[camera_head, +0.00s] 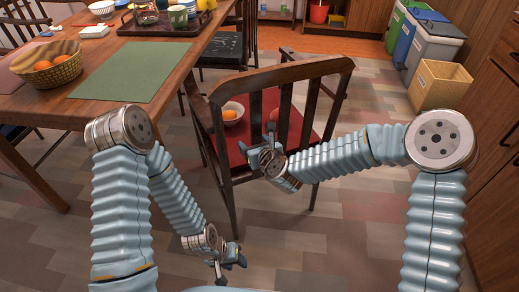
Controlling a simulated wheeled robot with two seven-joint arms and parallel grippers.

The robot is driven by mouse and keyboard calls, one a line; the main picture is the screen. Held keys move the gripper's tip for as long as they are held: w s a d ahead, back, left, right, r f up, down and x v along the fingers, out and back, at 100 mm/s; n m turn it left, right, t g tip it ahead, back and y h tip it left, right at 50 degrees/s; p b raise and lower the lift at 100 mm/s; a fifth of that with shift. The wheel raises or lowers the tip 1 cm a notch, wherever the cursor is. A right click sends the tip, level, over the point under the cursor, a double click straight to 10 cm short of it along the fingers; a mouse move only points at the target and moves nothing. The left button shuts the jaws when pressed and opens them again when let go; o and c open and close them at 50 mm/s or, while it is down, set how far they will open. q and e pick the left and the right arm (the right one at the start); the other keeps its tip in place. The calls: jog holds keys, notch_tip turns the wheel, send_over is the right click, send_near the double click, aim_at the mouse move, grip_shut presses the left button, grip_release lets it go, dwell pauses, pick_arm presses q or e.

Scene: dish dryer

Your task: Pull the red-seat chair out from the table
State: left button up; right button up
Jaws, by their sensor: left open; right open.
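The red-seat chair (258,112) stands in the middle of the view, its slatted back towards me and to the right of the wooden table (35,108). My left gripper (229,262) is open and empty, low over the floor in front of the chair.
The table holds a basket of oranges (48,67), a green placemat (132,72) and a tray (165,27). A dark-seat chair (223,47) stands behind. Tiled floor around the red-seat chair is clear.

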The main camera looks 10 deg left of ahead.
jog(key=v, duration=1.3)
jog(key=shift+s+b, duration=0.2)
jog(key=shift+b, duration=0.1)
jog(key=shift+d, duration=0.15)
